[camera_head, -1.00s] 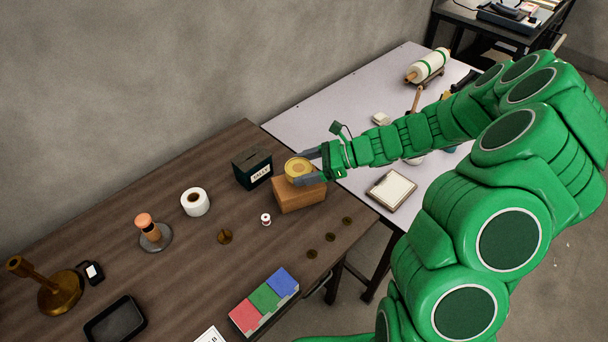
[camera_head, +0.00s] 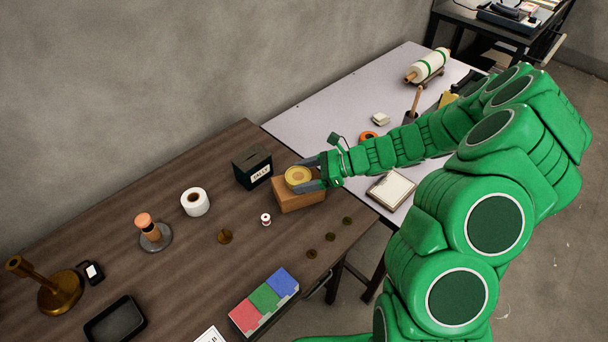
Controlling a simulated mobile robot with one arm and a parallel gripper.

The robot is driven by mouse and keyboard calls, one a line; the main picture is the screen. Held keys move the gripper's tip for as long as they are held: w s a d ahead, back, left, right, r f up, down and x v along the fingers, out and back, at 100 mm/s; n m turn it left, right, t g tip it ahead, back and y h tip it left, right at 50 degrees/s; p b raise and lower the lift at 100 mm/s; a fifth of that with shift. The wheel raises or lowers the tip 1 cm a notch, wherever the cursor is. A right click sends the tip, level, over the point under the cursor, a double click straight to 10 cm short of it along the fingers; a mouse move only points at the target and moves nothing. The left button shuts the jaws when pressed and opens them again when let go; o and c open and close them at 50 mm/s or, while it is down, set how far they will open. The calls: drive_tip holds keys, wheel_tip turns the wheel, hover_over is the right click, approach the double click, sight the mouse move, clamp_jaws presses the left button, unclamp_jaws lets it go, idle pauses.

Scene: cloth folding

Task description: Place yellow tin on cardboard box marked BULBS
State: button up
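The yellow tin (camera_head: 298,177) is a round, low tin at the top of a brown cardboard box (camera_head: 300,200) on the dark wooden table. My gripper (camera_head: 308,178) has its grey fingers on either side of the tin, reaching in from the right. The tin seems to be held between them. Whether it rests on the box or hangs just above it cannot be told. No marking is readable on the box's visible side.
A dark green box with a white label (camera_head: 253,170) stands just left of the cardboard box. A pale table (camera_head: 330,108) adjoins behind.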

drive_tip(key=o, duration=0.4)
